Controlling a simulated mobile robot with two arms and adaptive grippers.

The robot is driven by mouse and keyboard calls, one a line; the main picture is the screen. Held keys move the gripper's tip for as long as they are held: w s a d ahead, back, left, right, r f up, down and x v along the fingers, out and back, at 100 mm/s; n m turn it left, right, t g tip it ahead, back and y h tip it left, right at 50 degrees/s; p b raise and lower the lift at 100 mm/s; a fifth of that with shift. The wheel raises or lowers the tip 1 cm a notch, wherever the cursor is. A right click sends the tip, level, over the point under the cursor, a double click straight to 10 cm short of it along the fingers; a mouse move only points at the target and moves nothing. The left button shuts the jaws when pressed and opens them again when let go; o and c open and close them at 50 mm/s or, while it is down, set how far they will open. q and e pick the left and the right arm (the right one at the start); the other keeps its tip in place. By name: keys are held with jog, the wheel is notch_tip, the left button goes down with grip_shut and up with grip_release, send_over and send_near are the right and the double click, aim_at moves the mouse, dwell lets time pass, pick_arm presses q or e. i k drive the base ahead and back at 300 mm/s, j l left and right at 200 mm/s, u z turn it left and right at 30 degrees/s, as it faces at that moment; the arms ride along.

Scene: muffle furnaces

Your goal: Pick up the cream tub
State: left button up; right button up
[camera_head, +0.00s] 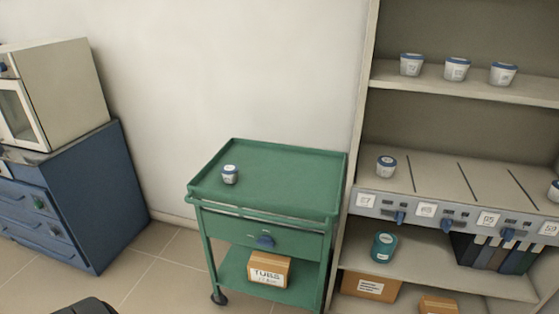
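A small pale tub with a dark blue-grey lid (230,174) stands upright on the green trolley's top tray (290,168), towards its left side. Similar white tubs with blue lids stand on the shelf unit: a left one (411,64), a middle one (456,69) and a right one (502,74) on the upper shelf, and another (386,165) on the shelf below. I cannot tell from colour which one is the cream tub. No gripper fingers show in this view.
A teal tub (384,246) and cardboard boxes (370,287) are low in the shelf unit. The trolley has a drawer and a box marked TUBS (269,270) underneath. A furnace (55,95) stands on a blue cabinet (85,200) at left. Tiled floor (165,270) lies between cabinet and trolley.

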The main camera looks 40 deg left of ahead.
aim_at(229, 172)
jog(key=u, duration=1.6)
jog(key=i+l, duration=0.15)
jog(key=i, duration=0.25)
jog(key=i+l+u, duration=0.15)
jog(key=i, duration=0.2)
